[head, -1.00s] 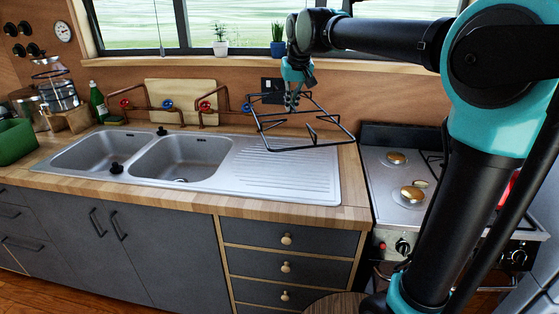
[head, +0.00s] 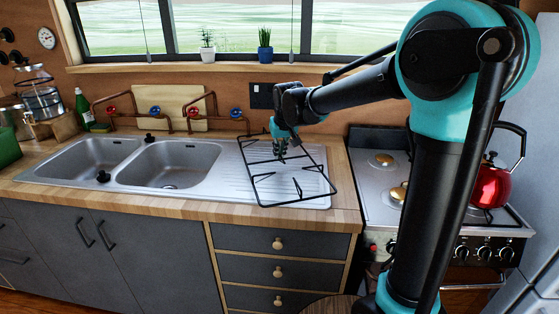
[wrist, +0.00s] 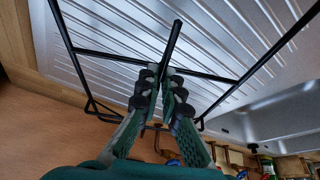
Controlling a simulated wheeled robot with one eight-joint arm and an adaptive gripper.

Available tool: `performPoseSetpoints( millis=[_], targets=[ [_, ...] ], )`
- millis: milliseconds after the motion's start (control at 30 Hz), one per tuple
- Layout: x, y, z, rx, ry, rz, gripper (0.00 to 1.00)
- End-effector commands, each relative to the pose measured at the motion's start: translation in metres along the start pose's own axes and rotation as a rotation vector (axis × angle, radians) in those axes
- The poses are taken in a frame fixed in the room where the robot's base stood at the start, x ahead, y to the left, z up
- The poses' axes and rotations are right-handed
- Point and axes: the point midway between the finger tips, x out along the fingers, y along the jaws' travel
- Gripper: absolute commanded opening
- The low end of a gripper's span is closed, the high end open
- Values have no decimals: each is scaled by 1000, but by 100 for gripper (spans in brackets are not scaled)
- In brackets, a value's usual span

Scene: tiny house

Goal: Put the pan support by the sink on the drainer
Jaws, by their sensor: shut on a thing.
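The pan support (head: 259,189) is a black wire frame with inward prongs. It is over the ridged drainer (head: 232,182) to the right of the two sink basins. My gripper (head: 280,150) is shut on one of its prongs, near the back side of the frame. In the wrist view my gripper's fingers (wrist: 164,85) close around a prong of the pan support (wrist: 110,56), with the drainer's grooves (wrist: 215,35) behind it. The frame looks close to level with the drainer. I cannot tell whether it touches the drainer.
The sink basins (head: 170,165) lie to the left. The stove (head: 370,195) with a red kettle (head: 490,185) stands to the right. Taps and pipes (head: 155,111) run behind the basins, and plant pots (head: 265,54) stand on the window sill.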

Motion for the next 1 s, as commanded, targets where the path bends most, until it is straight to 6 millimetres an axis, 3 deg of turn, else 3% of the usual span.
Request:
performPoseSetpoints(
  millis=[233,667,700,833,1000],
  targets=[
    [26,0,10,0,1,0,0],
    [31,0,12,0,1,0,0],
    [31,0,12,0,0,0,9],
    [31,0,12,0,0,0,25],
    [31,0,13,0,0,0,26]
  ],
)
